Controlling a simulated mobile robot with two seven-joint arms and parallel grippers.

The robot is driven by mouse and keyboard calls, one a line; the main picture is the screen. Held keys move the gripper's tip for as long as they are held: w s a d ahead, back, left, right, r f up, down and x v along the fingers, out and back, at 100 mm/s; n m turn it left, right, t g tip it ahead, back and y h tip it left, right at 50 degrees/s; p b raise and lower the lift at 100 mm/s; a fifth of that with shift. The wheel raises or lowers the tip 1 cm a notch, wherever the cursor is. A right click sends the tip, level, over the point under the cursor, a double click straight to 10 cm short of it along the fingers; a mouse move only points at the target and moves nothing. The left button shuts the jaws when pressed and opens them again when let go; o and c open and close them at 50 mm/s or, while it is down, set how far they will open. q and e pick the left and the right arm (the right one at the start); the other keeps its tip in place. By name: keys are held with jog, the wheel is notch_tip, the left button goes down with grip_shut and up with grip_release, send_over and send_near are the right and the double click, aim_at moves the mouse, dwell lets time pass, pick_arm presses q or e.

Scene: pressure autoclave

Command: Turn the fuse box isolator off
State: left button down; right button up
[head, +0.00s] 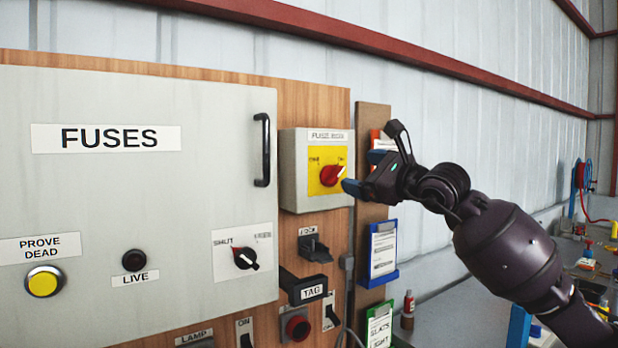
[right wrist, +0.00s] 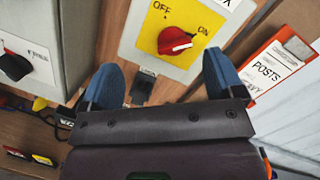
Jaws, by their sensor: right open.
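The fuse box isolator is a grey box (head: 287,170) with a yellow plate and a red rotary knob (head: 331,175). The knob also shows in the right wrist view (right wrist: 174,41), between the words OFF and ON. Its white mark points to the ON side. My right gripper (head: 364,172) is open, just right of the knob in the head view. In the right wrist view its two blue fingers (right wrist: 160,62) are spread apart below the knob, with nothing between them. I see no contact with the knob. My left gripper is not in view.
The grey FUSES cabinet (head: 120,215) with a black handle (head: 262,150) is at left. A SHUT switch (head: 245,258) is on its door. A TAG holder (head: 305,288) sits below the isolator. A blue clipboard (head: 383,252) hangs to the right.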

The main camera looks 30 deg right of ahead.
aim_at(338, 176)
jog(key=w+h, duration=0.1)
jog(key=w, duration=0.2)
jog(key=w+f+h+p, duration=0.1)
jog(key=w, duration=0.3)
jog(key=w+d+h+p, duration=0.1)
jog(key=w, duration=0.2)
jog(key=shift+w+d+f+g, duration=0.1)
jog(key=shift+w+f+g, duration=0.2)
jog(key=shift+w+f, duration=0.1)
jog(key=shift+w, duration=0.45)
jog(key=shift+c, duration=0.3)
